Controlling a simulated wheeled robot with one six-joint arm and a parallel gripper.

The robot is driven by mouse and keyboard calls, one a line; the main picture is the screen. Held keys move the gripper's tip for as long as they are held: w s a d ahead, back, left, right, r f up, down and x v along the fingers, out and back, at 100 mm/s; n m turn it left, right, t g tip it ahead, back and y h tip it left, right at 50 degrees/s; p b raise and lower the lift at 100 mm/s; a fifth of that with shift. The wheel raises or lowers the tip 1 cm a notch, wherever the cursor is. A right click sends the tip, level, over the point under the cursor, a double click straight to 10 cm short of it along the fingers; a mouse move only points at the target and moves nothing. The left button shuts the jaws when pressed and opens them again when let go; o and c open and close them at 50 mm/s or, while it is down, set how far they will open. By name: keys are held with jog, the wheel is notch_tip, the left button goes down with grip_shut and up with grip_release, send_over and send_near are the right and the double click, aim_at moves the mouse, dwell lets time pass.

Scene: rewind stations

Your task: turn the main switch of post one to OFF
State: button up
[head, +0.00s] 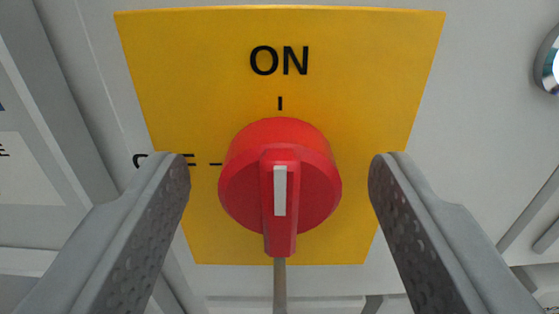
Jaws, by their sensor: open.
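The red rotary main switch (312,190) sits in the middle of a yellow plate (380,60). Its raised handle stands upright, with a white stripe lined up with the tick under the word ON at the top. A second tick on the left belongs to a label that is mostly hidden behind my left finger and reads like OFF. My gripper (279,170) is open, with one finger on each side of the red knob. There is a clear gap between each finger and the knob in the picture.
The plate is on a pale grey panel (480,130). A round metal-rimmed fitting (550,62) shows at the right edge. A thin grey rod or cable (280,285) runs downward below the handle. Grey frame parts lie along the left side.

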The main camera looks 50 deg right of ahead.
jog(key=shift+c, duration=0.2)
jog(key=c, duration=1)
jog(key=shift+o, duration=0.2)
jog(key=shift+n, duration=0.3)
jog(key=n, duration=0.3)
jog(key=shift+w+n, duration=0.1)
jog(key=shift+n, duration=0.2)
jog(key=n, duration=0.9)
jog(key=shift+a+f, duration=0.1)
jog(key=shift+f, duration=0.05)
jog(key=n, duration=0.4)
jog(key=shift+w+f+n, duration=0.1)
jog(key=shift+n, duration=0.2)
